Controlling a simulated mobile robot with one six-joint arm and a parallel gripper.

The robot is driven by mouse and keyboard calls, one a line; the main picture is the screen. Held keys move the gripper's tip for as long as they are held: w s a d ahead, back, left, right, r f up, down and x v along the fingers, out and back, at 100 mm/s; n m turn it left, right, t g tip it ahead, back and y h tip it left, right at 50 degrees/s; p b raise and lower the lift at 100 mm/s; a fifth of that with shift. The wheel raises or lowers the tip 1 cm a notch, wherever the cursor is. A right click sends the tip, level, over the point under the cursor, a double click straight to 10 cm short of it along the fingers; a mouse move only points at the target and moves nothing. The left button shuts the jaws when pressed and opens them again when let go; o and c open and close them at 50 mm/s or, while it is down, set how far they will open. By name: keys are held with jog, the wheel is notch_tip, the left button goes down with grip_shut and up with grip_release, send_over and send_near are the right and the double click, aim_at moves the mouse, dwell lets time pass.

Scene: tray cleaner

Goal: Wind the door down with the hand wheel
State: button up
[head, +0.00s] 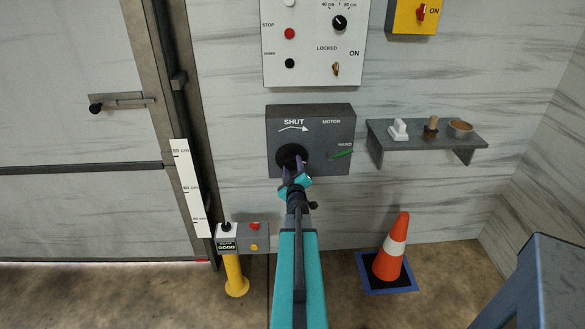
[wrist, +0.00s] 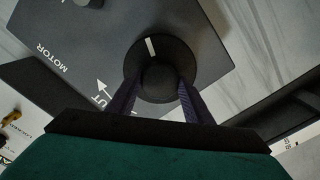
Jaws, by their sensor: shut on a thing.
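The hand wheel (head: 285,156) is a round black disc low on a dark grey wall box (head: 338,115) marked SHUT with an arrow pointing right. In the wrist view the wheel (wrist: 132,62) has a white mark on its rim and a round black hub (wrist: 160,78). My gripper (head: 293,168) reaches the wheel, and its two dark fingers (wrist: 160,92) are shut on the hub from both sides. The grey door (head: 70,110) stands at the left. Its lower edge is near the floor; any small gap is hard to tell.
A green-handled lever (head: 342,154) points at HAND. A height scale (head: 190,188) stands by the door frame. A cone (head: 393,250) and a shelf (head: 425,133) are at the right.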

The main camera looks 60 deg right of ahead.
jog(key=shift+f+m+b, duration=0.1)
jog(key=shift+m+b, duration=0.2)
jog(key=shift+m+b, duration=0.4)
jog(key=shift+m, duration=0.1)
jog(key=m+b, duration=0.1)
jog(key=m, duration=0.2)
jog(key=m+b, duration=0.1)
jog(key=m, duration=0.4)
jog(key=shift+m, duration=0.3)
jog(key=o, duration=1)
jog(key=shift+o, duration=0.2)
